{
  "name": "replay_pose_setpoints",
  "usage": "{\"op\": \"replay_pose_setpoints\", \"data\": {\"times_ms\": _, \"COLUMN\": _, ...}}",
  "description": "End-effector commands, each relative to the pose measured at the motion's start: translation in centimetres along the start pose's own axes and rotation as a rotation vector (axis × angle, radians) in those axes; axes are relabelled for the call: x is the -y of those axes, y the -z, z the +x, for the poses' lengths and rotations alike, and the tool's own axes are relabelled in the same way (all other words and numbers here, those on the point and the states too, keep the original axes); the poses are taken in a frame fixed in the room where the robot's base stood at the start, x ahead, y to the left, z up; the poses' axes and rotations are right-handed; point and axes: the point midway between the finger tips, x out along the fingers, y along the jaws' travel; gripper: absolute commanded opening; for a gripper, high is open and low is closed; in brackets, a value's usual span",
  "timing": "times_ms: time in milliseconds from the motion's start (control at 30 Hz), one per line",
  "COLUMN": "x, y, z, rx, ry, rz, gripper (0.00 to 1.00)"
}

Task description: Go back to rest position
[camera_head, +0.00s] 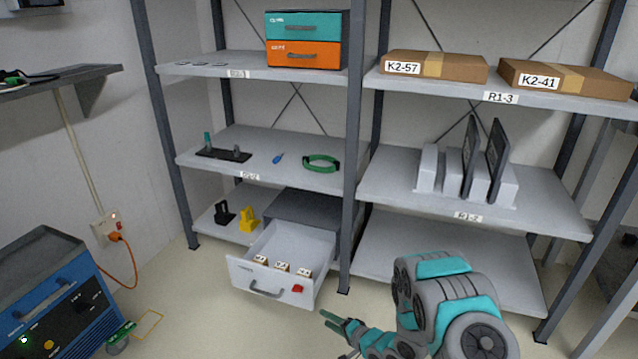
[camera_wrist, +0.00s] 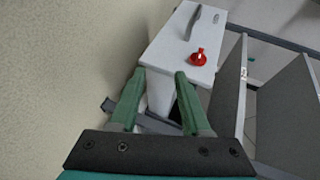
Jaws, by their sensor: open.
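My gripper (camera_head: 335,321) is at the bottom centre of the head view, to the right of and apart from the open drawer. In the wrist view its two green fingers (camera_wrist: 159,76) are spread with nothing held between them. My teal and grey arm reaches in from the lower right. The white drawer (camera_head: 262,277) is pulled out of a grey cabinet (camera_head: 300,212) on the bottom left shelf. Its front has a handle and a red knob (camera_head: 298,289), which also shows in the wrist view (camera_wrist: 198,57). Several small labelled boxes (camera_head: 282,267) lie in the drawer.
A shelving rack (camera_head: 351,200) fills the back; its middle post stands close beyond my gripper. The lower right shelf (camera_head: 430,255) is bare where visible. A blue machine (camera_head: 60,290) with an orange cable stands at left. Open floor (camera_head: 200,320) lies between the machine and the drawer.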

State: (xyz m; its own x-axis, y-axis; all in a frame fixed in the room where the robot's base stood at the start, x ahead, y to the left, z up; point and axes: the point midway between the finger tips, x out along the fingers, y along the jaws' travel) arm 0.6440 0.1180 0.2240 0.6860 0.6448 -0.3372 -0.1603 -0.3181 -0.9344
Motion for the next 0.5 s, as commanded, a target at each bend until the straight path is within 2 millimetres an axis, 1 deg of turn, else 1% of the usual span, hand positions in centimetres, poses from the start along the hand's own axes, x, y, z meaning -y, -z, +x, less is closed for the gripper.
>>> {"op": "replay_pose_setpoints", "data": {"times_ms": 33, "x": 0.5, "y": 1.1, "z": -0.3, "rx": -0.014, "ry": -0.031, "rz": -0.041, "gripper": 0.47}}
{"op": "replay_pose_setpoints", "data": {"times_ms": 133, "x": 0.8, "y": 3.5, "z": -1.2, "rx": -0.047, "ry": -0.123, "rz": -0.136, "gripper": 0.47}}
{"op": "replay_pose_setpoints", "data": {"times_ms": 267, "x": 1.8, "y": 7.2, "z": -3.3, "rx": -0.096, "ry": -0.268, "rz": -0.268, "gripper": 0.47}}
{"op": "replay_pose_setpoints", "data": {"times_ms": 400, "x": 3.1, "y": 10.6, "z": -6.3, "rx": -0.141, "ry": -0.425, "rz": -0.383, "gripper": 0.47}}
{"op": "replay_pose_setpoints", "data": {"times_ms": 467, "x": 4.0, "y": 11.8, "z": -7.8, "rx": -0.157, "ry": -0.49, "rz": -0.426, "gripper": 0.47}}
{"op": "replay_pose_setpoints", "data": {"times_ms": 500, "x": 4.4, "y": 12.5, "z": -8.9, "rx": -0.164, "ry": -0.536, "rz": -0.45, "gripper": 0.47}}
